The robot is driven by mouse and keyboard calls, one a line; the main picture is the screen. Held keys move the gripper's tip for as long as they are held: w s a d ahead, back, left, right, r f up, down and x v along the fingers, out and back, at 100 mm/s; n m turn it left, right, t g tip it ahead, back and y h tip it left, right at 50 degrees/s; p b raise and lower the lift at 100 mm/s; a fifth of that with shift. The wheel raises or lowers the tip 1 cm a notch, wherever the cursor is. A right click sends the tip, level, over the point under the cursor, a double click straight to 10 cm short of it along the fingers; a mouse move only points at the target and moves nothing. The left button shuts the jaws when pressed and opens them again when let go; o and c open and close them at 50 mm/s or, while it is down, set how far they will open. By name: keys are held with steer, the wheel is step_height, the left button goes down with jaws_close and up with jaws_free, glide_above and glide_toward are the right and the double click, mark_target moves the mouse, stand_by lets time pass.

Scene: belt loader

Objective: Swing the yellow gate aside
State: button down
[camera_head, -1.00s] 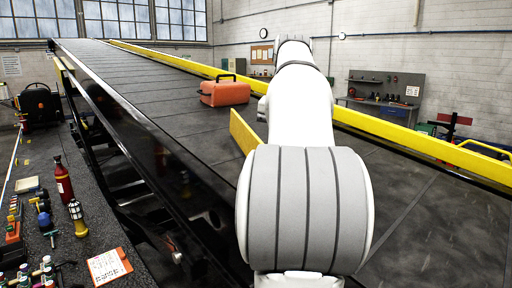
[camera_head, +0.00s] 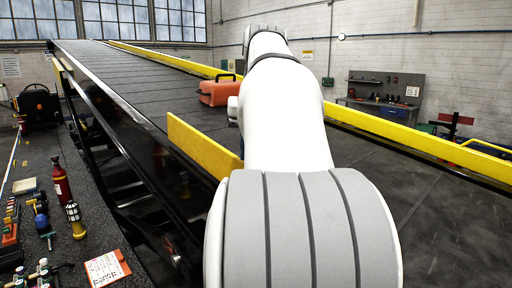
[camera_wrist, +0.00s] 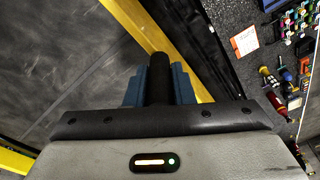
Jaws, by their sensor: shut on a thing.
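The yellow gate (camera_head: 203,146) is a flat bar that reaches from behind my arm toward the belt's left edge in the head view. It also shows in the wrist view as a yellow bar (camera_wrist: 135,22) running past my gripper. My gripper (camera_wrist: 158,80) is shut on a dark upright post at the gate, its blue fingers on either side of the post. In the head view my white arm hides the gripper and the near part of the gate. An orange case (camera_head: 220,92) lies on the belt (camera_head: 130,72) beyond the gate.
A yellow rail (camera_head: 400,134) runs along the belt's right side. At the left, a dark bench (camera_head: 95,228) holds a red bottle (camera_head: 60,180), a yellow-and-black lamp (camera_head: 75,219), a paper note (camera_head: 107,267) and several tools. The belt right of my arm is bare.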

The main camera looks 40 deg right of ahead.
steer(key=shift+a, duration=0.1)
steer(key=c, duration=1.6)
jaws_free()
steer(key=shift+c, duration=0.2)
steer(key=shift+o, duration=1.4)
steer(key=shift+a+r, duration=0.1)
steer(key=shift+a, duration=0.1)
steer(key=shift+o, duration=0.5)
steer(key=shift+d, duration=0.15)
steer(key=v, duration=0.7)
steer(key=shift+r+p, duration=0.3)
steer(key=shift+s, duration=0.15)
